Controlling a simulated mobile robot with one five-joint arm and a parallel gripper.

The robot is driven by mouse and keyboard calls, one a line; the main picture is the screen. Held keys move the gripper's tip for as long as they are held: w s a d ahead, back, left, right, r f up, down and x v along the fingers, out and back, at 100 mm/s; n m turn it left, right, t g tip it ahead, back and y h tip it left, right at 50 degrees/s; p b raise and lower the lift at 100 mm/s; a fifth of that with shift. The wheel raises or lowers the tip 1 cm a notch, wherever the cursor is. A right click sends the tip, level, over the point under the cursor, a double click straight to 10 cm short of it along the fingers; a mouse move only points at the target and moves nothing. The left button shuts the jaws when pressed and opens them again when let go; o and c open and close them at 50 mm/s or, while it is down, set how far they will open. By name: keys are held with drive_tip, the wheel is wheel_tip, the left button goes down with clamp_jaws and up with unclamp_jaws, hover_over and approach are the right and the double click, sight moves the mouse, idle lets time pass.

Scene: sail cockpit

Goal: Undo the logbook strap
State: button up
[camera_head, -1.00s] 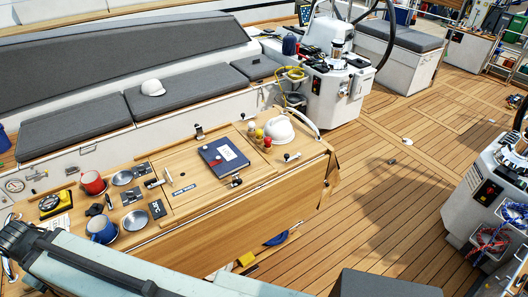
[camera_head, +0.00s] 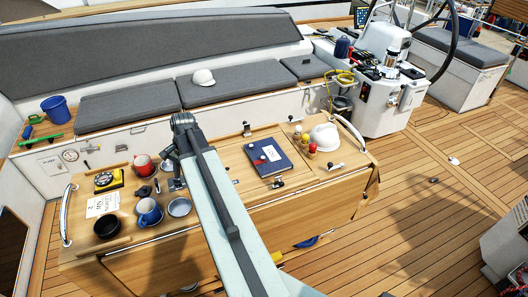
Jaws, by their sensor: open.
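The logbook (camera_head: 268,157) is a dark blue book with a red and white label. It lies flat on the wooden cockpit table (camera_head: 215,215), right of the table's middle. A small dark metal latch (camera_head: 277,183) sits at its near edge; I cannot make out the strap itself. My arm reaches up from the bottom of the view over the table. My gripper (camera_head: 184,122) is at its far end, left of the logbook and apart from it. It is open and looks empty; its fingers are small and hard to see.
Left on the table are a red mug (camera_head: 143,164), a blue mug (camera_head: 149,211), a black bowl (camera_head: 107,227) and a yellow instrument (camera_head: 107,180). Grey cushions (camera_head: 128,108) lie behind.

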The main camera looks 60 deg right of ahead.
drive_tip(key=s+d+r+m+t, duration=0.1)
drive_tip(key=s+d+m, duration=0.3)
drive_tip(key=d, duration=0.4)
drive_tip(key=s+d+m, duration=0.3)
drive_tip(key=d+m, duration=0.2)
drive_tip(key=d, duration=0.4)
drive_tip(key=m+t, duration=0.2)
drive_tip(key=m, duration=0.7)
approach(263, 157)
drive_tip(key=shift+h, duration=0.3)
drive_tip(key=b+x, duration=0.6)
drive_tip(key=x, duration=0.2)
drive_tip(key=shift+a+b, duration=0.15)
drive_tip(key=shift+b, duration=0.15)
drive_tip(key=shift+r, duration=0.15)
clamp_jaws()
drive_tip(key=shift+a, duration=0.2)
drive_tip(key=shift+r+p, duration=0.15)
drive_tip(key=shift+p, duration=0.15)
